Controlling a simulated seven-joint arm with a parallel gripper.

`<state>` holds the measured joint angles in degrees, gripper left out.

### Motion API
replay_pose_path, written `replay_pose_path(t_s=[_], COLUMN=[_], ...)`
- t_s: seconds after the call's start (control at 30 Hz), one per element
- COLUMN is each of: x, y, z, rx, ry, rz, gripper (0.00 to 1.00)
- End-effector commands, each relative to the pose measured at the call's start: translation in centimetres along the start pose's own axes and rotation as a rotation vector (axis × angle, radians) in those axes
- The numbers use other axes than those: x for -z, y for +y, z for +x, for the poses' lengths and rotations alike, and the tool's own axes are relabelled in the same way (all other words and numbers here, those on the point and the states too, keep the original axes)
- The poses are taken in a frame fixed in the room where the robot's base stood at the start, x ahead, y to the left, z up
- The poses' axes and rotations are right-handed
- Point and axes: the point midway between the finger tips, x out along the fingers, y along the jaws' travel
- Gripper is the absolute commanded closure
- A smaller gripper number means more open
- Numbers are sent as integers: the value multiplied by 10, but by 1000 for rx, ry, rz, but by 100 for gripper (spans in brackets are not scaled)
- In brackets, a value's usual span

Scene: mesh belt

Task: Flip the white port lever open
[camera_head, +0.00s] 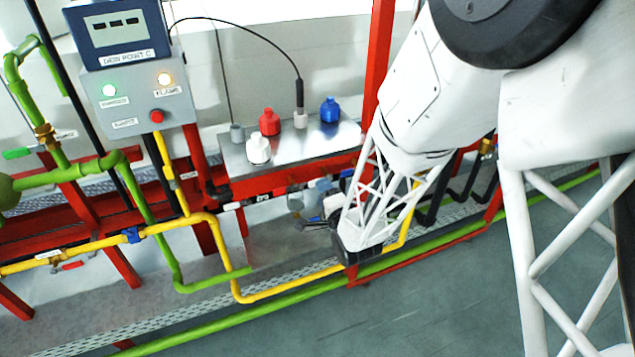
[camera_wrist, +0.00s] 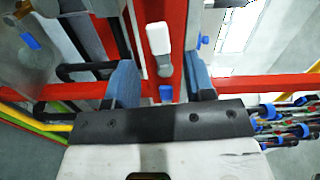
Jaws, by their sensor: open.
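The white port lever (camera_wrist: 158,38) shows in the wrist view as a pale handle with a grey stem, in front of a red beam. It lies ahead of my gripper (camera_wrist: 160,65), between the lines of its two blue-grey fingers. No contact between fingers and lever is visible. My gripper is open, with a clear gap between the fingers. In the head view my gripper (camera_head: 315,222) is low in front of the red frame, below the metal shelf. I cannot make out the white lever for sure there, as the arm and gripper crowd that spot.
The metal shelf (camera_head: 285,150) above carries white, red and blue bottles (camera_head: 329,110). A yellow pipe (camera_head: 290,291) and a green pipe (camera_head: 225,330) run below. In the wrist view, a small blue part (camera_wrist: 165,93) sits between the fingers and blue-banded hoses (camera_wrist: 290,125) lie right.

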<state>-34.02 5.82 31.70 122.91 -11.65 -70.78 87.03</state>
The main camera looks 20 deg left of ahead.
Motion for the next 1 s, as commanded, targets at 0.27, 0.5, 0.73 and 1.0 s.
replay_pose_path(t_s=[0.27,0.5,0.73,1.0], x=[0,0,0,0], y=[0,0,-1,0], z=[30,46,50,50], rx=[0,1,1,0], ry=[-1,-1,-1,0], rz=[0,0,0,0], gripper=[51,51,51,62])
